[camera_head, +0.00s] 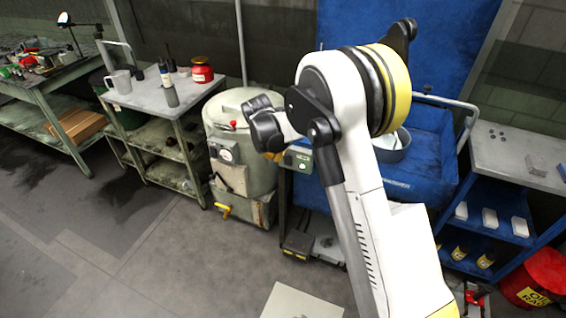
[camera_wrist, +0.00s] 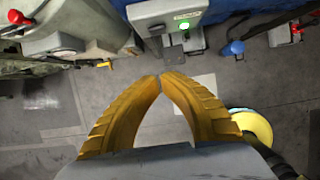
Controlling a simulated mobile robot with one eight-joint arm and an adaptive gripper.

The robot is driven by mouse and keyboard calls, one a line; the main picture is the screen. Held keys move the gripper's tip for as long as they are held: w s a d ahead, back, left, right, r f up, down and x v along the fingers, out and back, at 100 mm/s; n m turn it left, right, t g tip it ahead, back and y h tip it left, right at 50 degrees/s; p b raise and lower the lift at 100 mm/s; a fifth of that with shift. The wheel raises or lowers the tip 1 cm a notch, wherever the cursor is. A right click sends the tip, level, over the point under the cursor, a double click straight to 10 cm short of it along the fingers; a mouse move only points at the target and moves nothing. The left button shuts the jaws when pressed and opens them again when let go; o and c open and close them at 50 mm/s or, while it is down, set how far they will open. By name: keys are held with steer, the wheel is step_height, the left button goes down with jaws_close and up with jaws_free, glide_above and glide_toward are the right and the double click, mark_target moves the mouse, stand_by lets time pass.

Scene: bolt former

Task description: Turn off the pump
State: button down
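A grey-green cylindrical tank unit (camera_head: 243,130), which may be the pump, stands on the floor in the head view. It has a red knob on a lever (camera_head: 233,125), a front panel with a round dial (camera_head: 225,153) and a yellow valve handle (camera_head: 223,211). A small grey control box (camera_head: 299,158) stands right of it. In the wrist view the box (camera_wrist: 150,17) shows a lit green button (camera_wrist: 184,25). My gripper (camera_wrist: 160,77) has its yellow fingertips together, below the box in the picture, with nothing visible between them. In the head view its fingers are mostly hidden.
A grey trolley (camera_head: 160,100) with a mug, bottles and a red can stands left of the tank. A large blue machine (camera_head: 425,150) and a blue shelf unit (camera_head: 490,245) stand right. A pedal (camera_head: 297,244) lies below the box. The front left floor is clear.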

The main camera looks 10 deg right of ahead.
mark_target(286, 163)
steer(key=shift+f, duration=0.1)
steer(key=shift+w+d+f+b, duration=0.75)
steer(key=shift+w+f, duration=0.25)
steer(key=shift+f, duration=0.45)
steer(key=shift+w+d+f+b, duration=0.8)
steer(key=shift+w+f, duration=0.25)
steer(key=shift+f, duration=0.35)
steer(key=shift+w+d+f+b, duration=0.75)
steer(key=shift+w+f, duration=0.25)
steer(key=shift+f, duration=0.45)
steer(key=shift+w+d+r, duration=0.25)
steer(key=shift+w+d, duration=0.1)
steer(key=shift+w, duration=0.2)
steer(key=shift+r, duration=0.1)
